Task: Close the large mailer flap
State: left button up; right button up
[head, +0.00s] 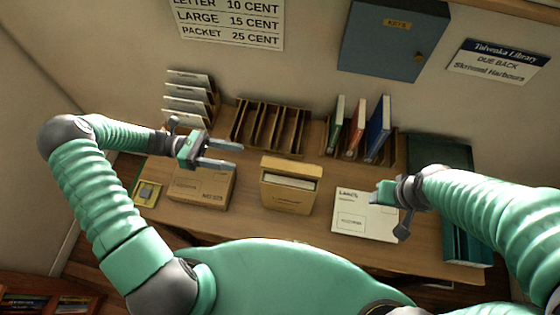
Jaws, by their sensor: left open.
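A flat white mailer (352,222) lies at the right of the desk, and the start of its printed label looks like "LARGE". I cannot make out whether it has a raised flap. My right gripper (390,207) is over its right side and hides part of it; I cannot tell whether it touches or how its jaws stand. A brown carton (291,199) stands mid-desk with its top open and pale contents showing. A closed-looking brown box (200,192) sits to its left. My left gripper (222,154) is open and empty, above the back of that box.
The wooden desk (250,215) has a letter rack (190,103), an empty slotted rack (268,127) and upright books (378,130) along the back. A yellow item (147,193) lies at left. Dark green binders (465,245) stand at right.

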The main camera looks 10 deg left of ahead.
pick_arm(q)
jog(key=p, duration=0.3)
send_near(281, 165)
jog(key=d, duration=0.4)
jog(key=d+p, duration=0.2)
jog(key=d, duration=0.2)
jog(key=shift+r, duration=0.1)
jog(key=shift+d+f, duration=0.2)
jog(key=shift+d, duration=0.35)
jog(key=shift+w+d+f, duration=0.1)
jog(key=shift+d, duration=0.8)
jog(key=shift+c, duration=0.8)
jog(key=c, duration=0.5)
jog(key=shift+a, duration=0.3)
jog(key=c, duration=0.5)
jog(key=shift+a+f, duration=0.1)
jog(key=shift+a, duration=0.1)
pick_arm(e)
jog(key=r, duration=0.5)
jog(key=shift+w+a+r, duration=0.15)
jog(key=shift+w+r, duration=0.15)
jog(key=shift+r, duration=0.05)
